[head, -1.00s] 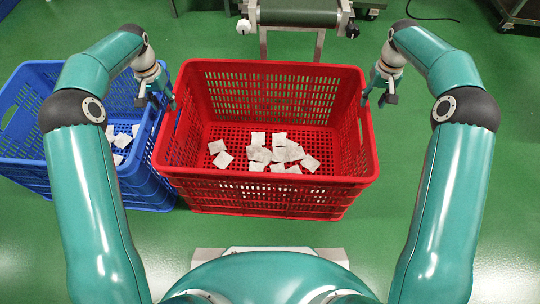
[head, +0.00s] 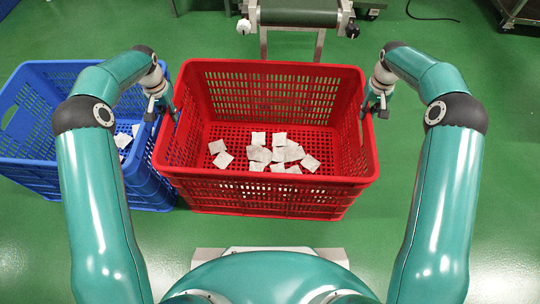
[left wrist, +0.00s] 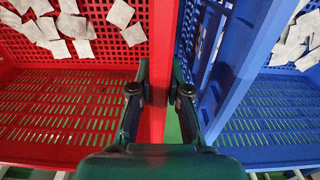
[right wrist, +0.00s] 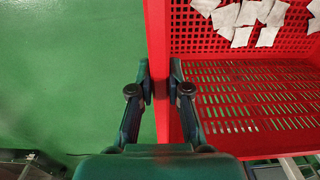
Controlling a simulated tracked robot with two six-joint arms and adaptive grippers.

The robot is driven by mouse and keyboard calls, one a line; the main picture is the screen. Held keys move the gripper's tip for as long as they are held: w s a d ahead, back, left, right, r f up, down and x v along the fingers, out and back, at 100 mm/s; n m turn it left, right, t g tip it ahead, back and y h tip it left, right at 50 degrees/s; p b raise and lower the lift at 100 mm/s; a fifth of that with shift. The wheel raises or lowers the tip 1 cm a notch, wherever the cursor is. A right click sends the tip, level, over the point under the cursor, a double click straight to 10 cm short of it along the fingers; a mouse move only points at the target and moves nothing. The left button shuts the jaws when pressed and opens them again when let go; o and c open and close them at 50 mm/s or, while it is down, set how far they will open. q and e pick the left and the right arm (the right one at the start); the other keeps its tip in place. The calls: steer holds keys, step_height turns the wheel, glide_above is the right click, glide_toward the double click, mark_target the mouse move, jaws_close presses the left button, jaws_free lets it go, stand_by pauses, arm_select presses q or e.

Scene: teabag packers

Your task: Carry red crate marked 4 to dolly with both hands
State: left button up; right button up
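The red crate (head: 262,184) stands on the floor in front of me with several white teabags (head: 270,153) inside. The number 4 on it is not readable. My left gripper (head: 162,112) is at its left rim. In the left wrist view (left wrist: 160,88) one finger is inside the red wall and the other in the gap towards the blue crate, with a small space beside the wall. My right gripper (head: 374,108) is at the right rim. In the right wrist view (right wrist: 160,85) its fingers straddle the wall. Both look partly open.
A blue crate (head: 36,167) with teabags stands close against the red crate's left side. A conveyor (head: 298,14) is behind the red crate. A metal cart or dolly (head: 523,12) shows at the top right. The green floor to the right is clear.

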arm_select(q)
jaws_close()
arm_select(e)
jaws_close()
